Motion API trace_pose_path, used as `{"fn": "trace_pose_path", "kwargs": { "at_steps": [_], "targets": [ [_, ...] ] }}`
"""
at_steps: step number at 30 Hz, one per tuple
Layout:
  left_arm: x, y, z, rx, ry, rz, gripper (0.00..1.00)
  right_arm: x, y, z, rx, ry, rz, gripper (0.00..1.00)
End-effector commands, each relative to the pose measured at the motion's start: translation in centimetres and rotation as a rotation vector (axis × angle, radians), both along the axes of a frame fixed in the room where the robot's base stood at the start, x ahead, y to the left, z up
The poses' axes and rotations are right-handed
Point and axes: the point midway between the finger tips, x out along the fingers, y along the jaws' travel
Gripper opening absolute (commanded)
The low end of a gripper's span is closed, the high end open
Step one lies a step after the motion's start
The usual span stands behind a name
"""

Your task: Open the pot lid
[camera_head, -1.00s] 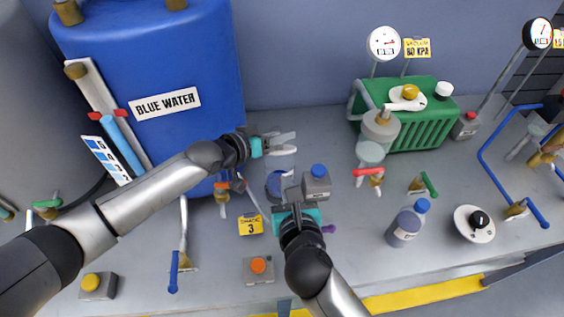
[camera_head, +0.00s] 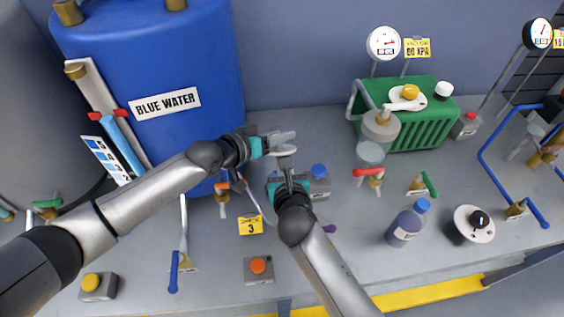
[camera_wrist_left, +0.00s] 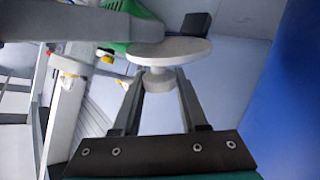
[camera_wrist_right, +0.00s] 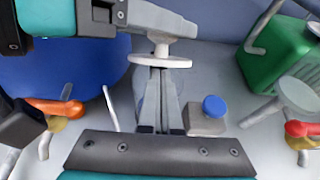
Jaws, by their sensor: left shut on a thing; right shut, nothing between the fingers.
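The pot lid is a white disc with a short knob (camera_head: 285,151). It also shows in the left wrist view (camera_wrist_left: 170,50) and the right wrist view (camera_wrist_right: 160,61). My left gripper (camera_head: 286,138) is shut on the lid's knob and holds the lid up in the air above the bench. My right gripper (camera_head: 286,165) is shut and empty, its fingertips close below the lid; in the right wrist view its fingers (camera_wrist_right: 158,80) reach up to the disc's underside. I cannot tell whether they touch it. The pot is mostly hidden behind my right gripper.
A grey box with a blue button (camera_head: 319,180) stands just right of my right gripper. The blue water tank (camera_head: 150,60) is at the left. A red-handled valve (camera_head: 372,174), a blue bottle (camera_head: 407,222) and a green radiator-like unit (camera_head: 420,125) stand at the right.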

Motion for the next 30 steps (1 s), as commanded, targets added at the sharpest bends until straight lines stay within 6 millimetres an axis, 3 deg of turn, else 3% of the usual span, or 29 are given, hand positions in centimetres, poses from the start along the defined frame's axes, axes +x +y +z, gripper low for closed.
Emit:
{"fn": "trace_pose_path", "kwargs": {
  "at_steps": [20,21,29,30],
  "targets": [
    [-0.2,-0.1,-0.2,0.002,0.005,-0.002,0.0,0.9,0.1,1.6,0.003,-0.012,0.0,0.0],
    [-0.2,-0.1,-0.2,0.002,0.005,-0.002,0.44,1.0,0.1,1.7,0.004,-0.014,0.0,0.0],
    [-0.1,-0.1,-0.2,0.0,0.004,-0.002,0.73,0.8,0.1,1.4,0.002,-0.008,-0.001,0.0],
    [-0.1,-0.1,-0.1,0.0,0.004,-0.002,0.73,0.8,0.1,1.4,0.002,-0.006,0.0,0.0]
  ]
}}
